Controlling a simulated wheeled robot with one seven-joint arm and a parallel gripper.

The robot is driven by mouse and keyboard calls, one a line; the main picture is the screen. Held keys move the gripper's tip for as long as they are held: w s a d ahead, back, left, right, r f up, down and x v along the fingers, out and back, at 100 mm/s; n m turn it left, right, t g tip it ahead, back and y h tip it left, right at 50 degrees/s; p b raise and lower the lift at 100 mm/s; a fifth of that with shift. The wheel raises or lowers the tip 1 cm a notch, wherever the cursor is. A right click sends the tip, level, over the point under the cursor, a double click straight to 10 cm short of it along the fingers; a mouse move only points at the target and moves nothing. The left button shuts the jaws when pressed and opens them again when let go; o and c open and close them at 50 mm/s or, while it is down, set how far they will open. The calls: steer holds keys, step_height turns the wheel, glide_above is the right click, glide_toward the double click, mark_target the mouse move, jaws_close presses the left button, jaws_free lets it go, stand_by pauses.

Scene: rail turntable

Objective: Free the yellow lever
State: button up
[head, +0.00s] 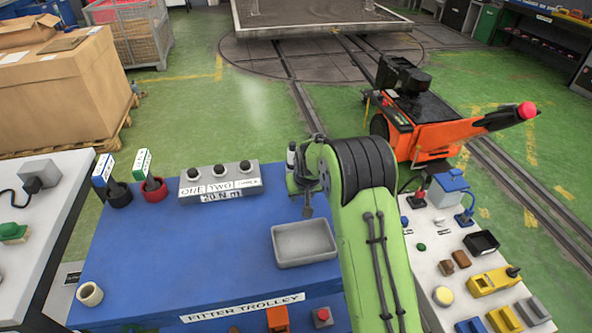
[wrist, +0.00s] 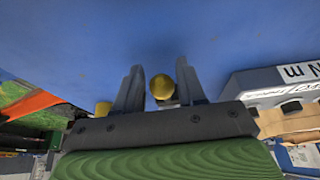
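A yellow block with a black-knobbed part (head: 492,283) stands on the white bench at right in the head view. A second yellow piece (head: 505,319) is nearer. I cannot tell which, if either, is the yellow lever. My gripper (head: 308,208) hangs over the blue trolley top, behind the grey tray, well left of both. In the wrist view, its two fingers (wrist: 160,84) are apart. Another yellow round thing (wrist: 103,108) shows outside the left finger.
The blue fitter trolley (head: 140,250) carries the grey tray (head: 303,244), a grey box with three black knobs (head: 220,180) and two labelled holders at its left. The white bench (head: 455,220) is crowded with small parts. An orange machine (head: 425,125) stands behind on green floor.

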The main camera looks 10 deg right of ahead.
steer(key=shift+o, duration=0.8)
steer(key=shift+r, duration=0.1)
steer(key=p+v, duration=0.3)
steer(key=v, duration=0.4)
